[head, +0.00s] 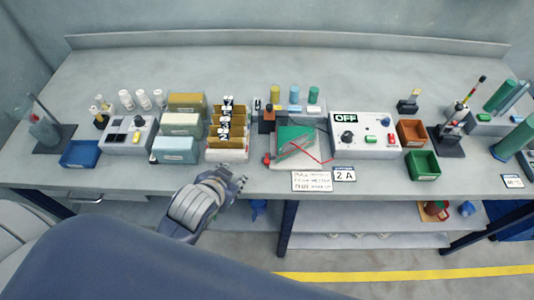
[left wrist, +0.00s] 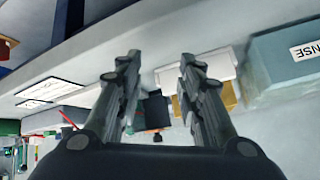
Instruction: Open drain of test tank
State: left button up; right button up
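The test tank (head: 297,139), a small clear box with green liquid or a green panel, stands near the front edge of the bench. A small red part (head: 267,159) sits at its front left corner; I cannot tell whether it is the drain valve, or its state. My left gripper (head: 241,182) is at the bench's front edge, left of the tank and in front of the slotted rack. In the left wrist view its two fingers (left wrist: 160,62) are apart with nothing held between them. My right gripper is not in view.
The slotted rack (head: 227,155) is left of the tank. A control box (head: 365,138) reading OFF stands to its right. The back of the bench (head: 300,60) is clear.

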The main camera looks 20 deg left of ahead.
pick_arm(q)
jog(key=w+d+r+m+t, duration=0.3)
jog(key=w+r+t, duration=0.4)
jog(key=w+r, duration=0.5)
jog(key=w+d+r+m+t+h, duration=0.1)
jog(key=d+r+m+t+h, duration=0.3)
jog(key=r, duration=0.5)
jog(key=w+d+r+m+t+h, duration=0.1)
jog(key=d+r+m+h, duration=0.3)
jog(key=r, duration=0.4)
jog(key=s+d+r+m+g+h, duration=0.3)
jog(key=s+d+m+g+h, duration=0.35)
jog(key=d+m+g, duration=0.4)
jog(key=s+d+r+m+g+h, duration=0.2)
jog(key=s+d+m+g+h, duration=0.5)
jog(key=m, duration=0.6)
jog(key=m+g+y, duration=0.3)
jog(key=m+y, duration=0.4)
jog(key=y, duration=1.4)
send_over(267, 161)
notch_tip(267, 161, down, 22)
jog(key=shift+n, duration=0.25)
notch_tip(267, 161, down, 9)
jog(key=p, duration=0.4)
jog(key=shift+f, duration=0.55)
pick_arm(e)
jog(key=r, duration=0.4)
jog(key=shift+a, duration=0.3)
